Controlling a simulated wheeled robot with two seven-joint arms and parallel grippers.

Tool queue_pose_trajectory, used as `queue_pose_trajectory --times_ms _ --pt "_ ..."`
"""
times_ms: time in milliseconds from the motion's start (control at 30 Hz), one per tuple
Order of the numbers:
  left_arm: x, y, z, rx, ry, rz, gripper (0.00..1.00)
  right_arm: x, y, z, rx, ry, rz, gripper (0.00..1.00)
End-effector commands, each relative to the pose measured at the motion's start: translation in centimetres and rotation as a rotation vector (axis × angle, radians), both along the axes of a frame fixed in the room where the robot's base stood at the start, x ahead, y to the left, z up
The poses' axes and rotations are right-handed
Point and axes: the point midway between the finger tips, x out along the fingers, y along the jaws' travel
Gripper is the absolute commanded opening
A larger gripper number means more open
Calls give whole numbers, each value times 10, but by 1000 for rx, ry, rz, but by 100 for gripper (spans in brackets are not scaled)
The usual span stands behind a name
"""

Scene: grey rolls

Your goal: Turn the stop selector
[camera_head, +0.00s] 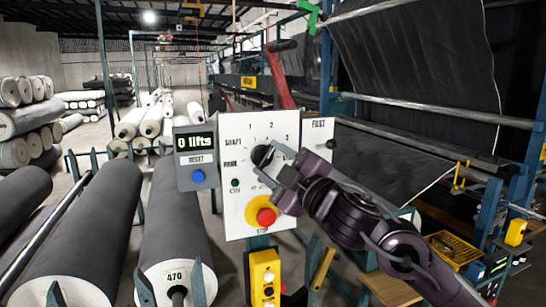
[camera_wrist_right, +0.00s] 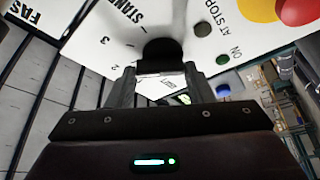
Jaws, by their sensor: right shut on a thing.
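A white control panel (camera_head: 240,135) stands upright in the middle of the head view. Its black selector knob (camera_head: 263,155) sits at the centre of a ring of printed marks, with 1, 2 and 3 above it. My right gripper (camera_head: 275,161) reaches in from the right and is shut on the knob. The gripper hides the dial's right and lower right. In the right wrist view, the dark knob (camera_wrist_right: 163,50) is between the fingertips. Where its pointer stands is hard to tell. My left gripper is in neither view.
A red stop button (camera_head: 266,216) on a yellow base sits just below my right gripper. A grey counter box (camera_head: 196,158) reading "0 lifts" has a blue reset button (camera_head: 198,177). Large grey rolls (camera_head: 172,235) lie at left; machine frames stand at right.

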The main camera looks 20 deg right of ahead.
Motion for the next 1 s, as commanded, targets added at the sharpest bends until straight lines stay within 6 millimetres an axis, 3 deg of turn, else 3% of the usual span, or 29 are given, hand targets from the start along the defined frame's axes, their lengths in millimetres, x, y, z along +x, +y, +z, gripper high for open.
queue_pose_trajectory --times_ms 600,1000 --pt "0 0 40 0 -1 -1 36 0 1 8 -584 -20 1 24" --pt "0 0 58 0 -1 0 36 0 3 8 -860 -29 1 24"
